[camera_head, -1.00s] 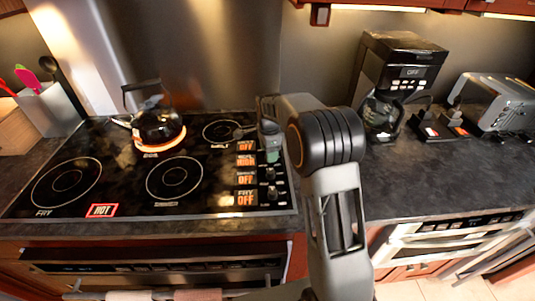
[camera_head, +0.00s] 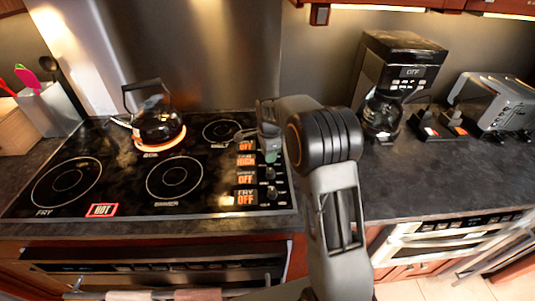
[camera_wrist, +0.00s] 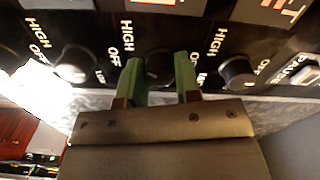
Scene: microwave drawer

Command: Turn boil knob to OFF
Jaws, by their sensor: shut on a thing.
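The cooktop's control strip runs along its right side, with a column of displays and knobs. The second display from the back (camera_head: 245,161) reads HIGH; the others read OFF. My gripper (camera_head: 269,156) reaches down over the back part of this strip and hides the back knobs. In the wrist view its green fingers (camera_wrist: 161,80) are shut on a dark round knob (camera_wrist: 159,66), one on each side. It appears to be the boil knob, in line with the HIGH display. Its pointer direction is not clear. A black kettle (camera_head: 158,125) sits on a glowing red burner labelled BOIL.
Neighbouring knobs (camera_wrist: 75,63) and (camera_wrist: 238,72) stand close on both sides of the fingers. A HOT sign (camera_head: 102,210) is lit at the cooktop's front. A coffee maker (camera_head: 400,70) and toaster (camera_head: 497,101) stand right.

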